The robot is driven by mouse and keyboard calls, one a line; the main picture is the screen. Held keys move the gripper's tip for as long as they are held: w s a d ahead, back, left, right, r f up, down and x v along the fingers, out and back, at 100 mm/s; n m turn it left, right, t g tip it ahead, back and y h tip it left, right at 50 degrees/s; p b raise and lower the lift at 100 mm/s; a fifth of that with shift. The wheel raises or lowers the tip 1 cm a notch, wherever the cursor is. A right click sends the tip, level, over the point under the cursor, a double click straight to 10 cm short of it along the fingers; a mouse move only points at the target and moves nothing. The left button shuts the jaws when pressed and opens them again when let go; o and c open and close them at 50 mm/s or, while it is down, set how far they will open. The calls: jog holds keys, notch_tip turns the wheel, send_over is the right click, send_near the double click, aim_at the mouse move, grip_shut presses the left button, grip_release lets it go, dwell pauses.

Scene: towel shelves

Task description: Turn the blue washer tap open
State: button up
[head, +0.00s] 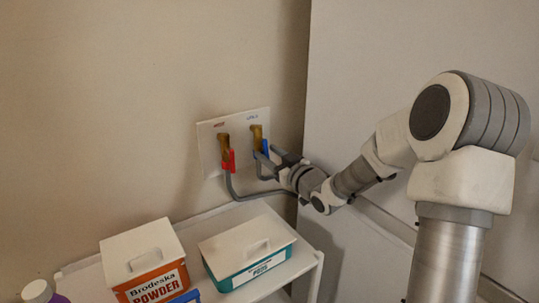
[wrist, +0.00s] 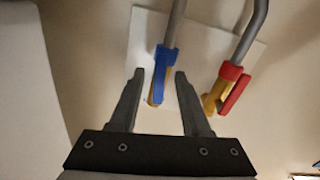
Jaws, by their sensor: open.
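The blue washer tap (head: 265,147) is on the right of a white wall plate (head: 211,160), with a brass body and a blue lever. In the wrist view the blue tap (wrist: 160,76) lies between the open fingers of my gripper (wrist: 159,78), with a gap on both sides. In the head view my gripper (head: 268,160) is at the blue tap, partly covering its lower part. The red tap (head: 228,158) is to the left on the same plate; it shows at the right in the wrist view (wrist: 232,88). Its red lever hangs down.
Grey hoses (head: 245,197) run from the taps down behind a white shelf (head: 222,212). On it stand an orange powder box (head: 150,287) and a teal box (head: 247,275) with white lids. A purple bottle (head: 38,292) is at lower left. A pale panel stands behind my arm.

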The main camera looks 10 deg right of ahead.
grip_shut()
dwell(0.3)
jog(key=shift+s+a+m, duration=0.1)
jog(key=shift+a+m, duration=0.1)
jog(key=shift+m, duration=0.7)
grip_release()
